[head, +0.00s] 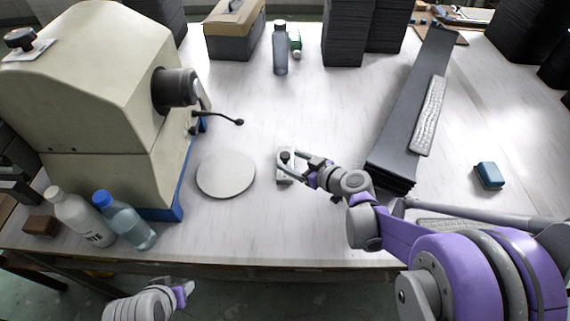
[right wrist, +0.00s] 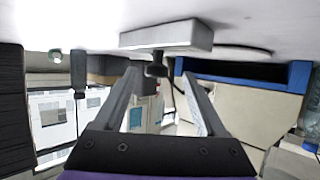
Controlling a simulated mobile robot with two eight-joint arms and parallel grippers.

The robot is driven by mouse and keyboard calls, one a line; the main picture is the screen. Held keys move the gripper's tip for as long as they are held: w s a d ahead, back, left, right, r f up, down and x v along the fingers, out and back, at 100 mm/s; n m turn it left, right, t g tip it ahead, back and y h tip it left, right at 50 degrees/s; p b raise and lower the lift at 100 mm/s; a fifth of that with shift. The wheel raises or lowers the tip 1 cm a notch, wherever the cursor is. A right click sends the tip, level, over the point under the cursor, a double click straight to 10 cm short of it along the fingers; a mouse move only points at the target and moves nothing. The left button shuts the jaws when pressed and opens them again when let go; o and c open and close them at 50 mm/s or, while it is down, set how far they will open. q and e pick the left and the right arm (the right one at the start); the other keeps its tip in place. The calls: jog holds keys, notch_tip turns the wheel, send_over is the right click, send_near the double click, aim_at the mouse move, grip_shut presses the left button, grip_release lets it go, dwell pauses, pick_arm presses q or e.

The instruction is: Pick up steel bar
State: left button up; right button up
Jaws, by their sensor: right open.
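A small pale grey bar-like block (head: 285,179) with a black knob lies on the table near the front middle; I take it for the steel bar. In the right wrist view, which is upside down, the block (right wrist: 168,37) shows beyond my fingertips. My right gripper (head: 300,160) is open at the block. In the wrist view its fingers (right wrist: 160,75) stand apart on either side of the black knob (right wrist: 157,69), with no clear contact. My left gripper (head: 184,292) is low, in front of the table edge; its jaws do not show clearly.
A round grey disc (head: 226,174) lies left of the block. A large beige machine (head: 100,110) and two bottles (head: 125,222) stand at the left. Long dark panels (head: 398,135) with a perforated strip (head: 428,115) and a blue box (head: 489,175) are right.

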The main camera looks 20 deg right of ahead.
aim_at(288, 157)
jog(key=x, duration=0.4)
jog(key=shift+w+d+r, duration=0.1)
jog(key=shift+w+d, duration=0.05)
jog(key=shift+w, duration=0.05)
grip_shut()
